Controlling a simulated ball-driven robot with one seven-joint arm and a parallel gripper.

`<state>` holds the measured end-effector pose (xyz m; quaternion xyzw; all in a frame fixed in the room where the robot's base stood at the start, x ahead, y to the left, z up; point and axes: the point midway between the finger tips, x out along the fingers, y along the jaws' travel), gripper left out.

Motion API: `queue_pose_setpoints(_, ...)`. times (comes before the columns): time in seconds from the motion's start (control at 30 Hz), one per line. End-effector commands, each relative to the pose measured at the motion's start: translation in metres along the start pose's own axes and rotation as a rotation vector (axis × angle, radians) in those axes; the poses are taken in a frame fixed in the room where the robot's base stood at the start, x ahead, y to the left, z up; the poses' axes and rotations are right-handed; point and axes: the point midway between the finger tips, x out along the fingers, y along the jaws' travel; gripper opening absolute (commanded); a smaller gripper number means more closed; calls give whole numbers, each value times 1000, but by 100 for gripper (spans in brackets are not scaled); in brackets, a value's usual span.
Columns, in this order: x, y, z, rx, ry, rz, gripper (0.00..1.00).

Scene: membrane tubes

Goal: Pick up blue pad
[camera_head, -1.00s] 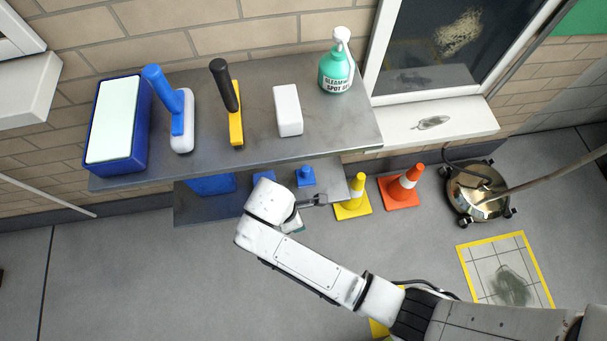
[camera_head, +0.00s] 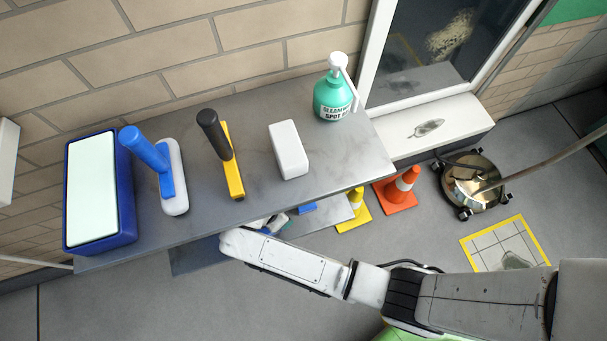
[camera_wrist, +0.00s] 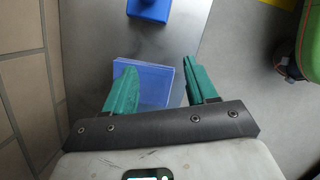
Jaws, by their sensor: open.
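The blue pad (camera_wrist: 155,80) is a flat blue square on the grey lower shelf in the wrist view. My gripper (camera_wrist: 160,66) is open, its green fingers on either side of most of the pad. The left finger covers part of the pad's left side; the right finger is close to its right edge. I cannot tell the height gap between fingers and pad. In the head view my gripper (camera_head: 272,224) is at the front of the shelves, partly under the upper shelf edge, and the pad cannot be made out there.
The upper shelf (camera_head: 235,205) overhangs my gripper and holds a blue box (camera_head: 128,225), handled brushes, a white block (camera_head: 288,150) and a spray bottle (camera_head: 332,98). Another blue object (camera_wrist: 150,8) lies beyond the pad. Cones (camera_head: 398,190) stand right of the shelves.

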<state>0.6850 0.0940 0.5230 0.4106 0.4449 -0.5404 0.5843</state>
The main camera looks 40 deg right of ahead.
Motion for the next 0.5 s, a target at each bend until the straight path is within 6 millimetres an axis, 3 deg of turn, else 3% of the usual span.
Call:
queue_pose_setpoints(0.2, 10, 0, 36, 3, -1, 0, 57)
queue_pose_setpoints(0.5, 14, 0, 53, 2, -1, 1, 57)
